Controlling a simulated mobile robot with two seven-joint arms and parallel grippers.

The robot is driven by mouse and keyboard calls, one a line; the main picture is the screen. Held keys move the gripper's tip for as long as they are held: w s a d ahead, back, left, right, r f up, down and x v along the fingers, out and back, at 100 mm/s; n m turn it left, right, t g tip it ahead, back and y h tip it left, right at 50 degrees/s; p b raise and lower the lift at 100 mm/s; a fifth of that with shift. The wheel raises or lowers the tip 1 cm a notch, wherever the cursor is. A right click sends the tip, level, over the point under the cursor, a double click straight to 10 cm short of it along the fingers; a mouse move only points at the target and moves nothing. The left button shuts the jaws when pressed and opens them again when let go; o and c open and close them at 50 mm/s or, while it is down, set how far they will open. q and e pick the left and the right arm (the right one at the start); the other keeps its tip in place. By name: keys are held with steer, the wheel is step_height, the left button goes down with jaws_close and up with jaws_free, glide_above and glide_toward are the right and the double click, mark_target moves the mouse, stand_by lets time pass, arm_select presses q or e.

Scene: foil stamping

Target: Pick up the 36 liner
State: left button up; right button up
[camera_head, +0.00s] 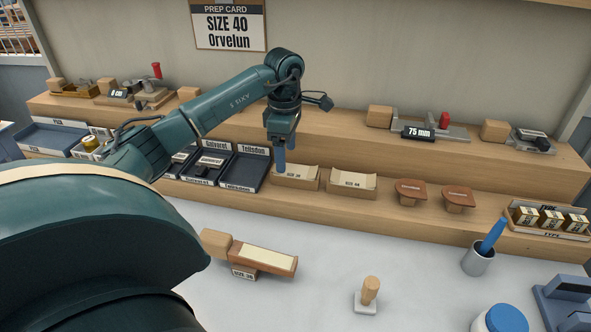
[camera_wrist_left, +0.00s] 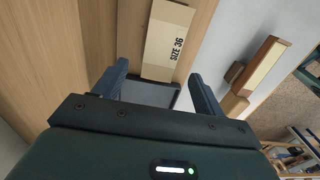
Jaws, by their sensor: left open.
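The 36 liner (camera_head: 303,174) is a pale card in a low wooden holder on the lower shelf, left of a similar size 44 one (camera_head: 352,181). In the left wrist view it is the tan strip marked SIZE 36 (camera_wrist_left: 167,40), just beyond the fingertips. My left gripper (camera_head: 281,158) points down at the left end of that holder, partly in front of it. In the wrist view its fingers (camera_wrist_left: 160,82) are apart with nothing held between them. Whether a finger touches the holder cannot be told. My right gripper is not in view.
A wooden block with a pale top (camera_head: 268,259), a stamp (camera_head: 369,291) and a cup (camera_head: 478,262) stand on the white table below.

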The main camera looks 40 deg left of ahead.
mark_target(295, 171)
arm_select(q)
steer(key=shift+f, duration=1.45)
steer(key=shift+f, duration=0.25)
steer(key=c, duration=1.1)
